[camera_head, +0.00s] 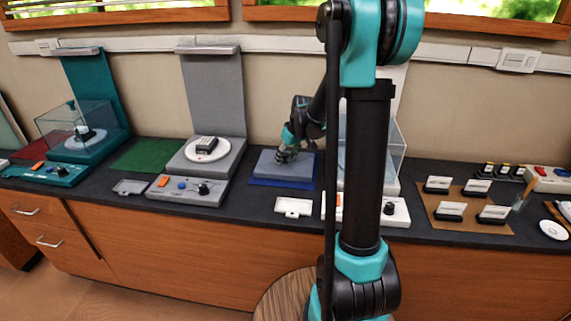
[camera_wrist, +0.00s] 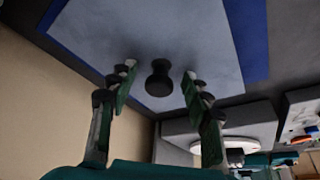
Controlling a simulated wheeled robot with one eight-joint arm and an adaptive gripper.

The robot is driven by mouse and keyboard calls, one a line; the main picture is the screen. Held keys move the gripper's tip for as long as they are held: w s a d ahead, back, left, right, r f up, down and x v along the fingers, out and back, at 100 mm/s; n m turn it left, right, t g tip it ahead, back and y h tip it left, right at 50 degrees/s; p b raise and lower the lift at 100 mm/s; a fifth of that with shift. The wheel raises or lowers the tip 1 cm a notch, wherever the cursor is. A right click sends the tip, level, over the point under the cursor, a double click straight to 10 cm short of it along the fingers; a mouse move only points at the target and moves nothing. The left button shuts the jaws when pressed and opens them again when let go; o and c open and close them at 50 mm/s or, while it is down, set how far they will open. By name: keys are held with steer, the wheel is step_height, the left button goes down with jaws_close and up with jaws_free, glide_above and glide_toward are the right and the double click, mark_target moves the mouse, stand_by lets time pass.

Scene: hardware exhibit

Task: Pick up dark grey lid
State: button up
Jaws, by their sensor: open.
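The dark grey lid (camera_head: 300,171) appears as a flat grey slab over a blue mat (camera_head: 283,184) in the head view. In the wrist view the lid's grey surface (camera_wrist: 205,35) carries a round black knob (camera_wrist: 159,84). My gripper (camera_head: 286,155) is above the lid in the head view and hides part of it. In the wrist view my gripper (camera_wrist: 159,76) is open, with one finger on each side of the knob and a gap visible on both sides. The lid's underside is hidden.
A grey stand with a white turntable (camera_head: 207,150) is left of the lid, with a control box (camera_head: 187,190) in front. A clear case (camera_head: 390,150) stands to the right, partly behind my arm. A small white tray (camera_head: 293,207) lies near the counter's front edge.

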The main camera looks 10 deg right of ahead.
mark_target(287, 155)
jaws_close()
steer(key=shift+r, duration=0.2)
step_height(287, 155, up, 20)
steer(key=shift+f, duration=0.15)
stand_by(0.6)
steer(key=shift+s, duration=0.1)
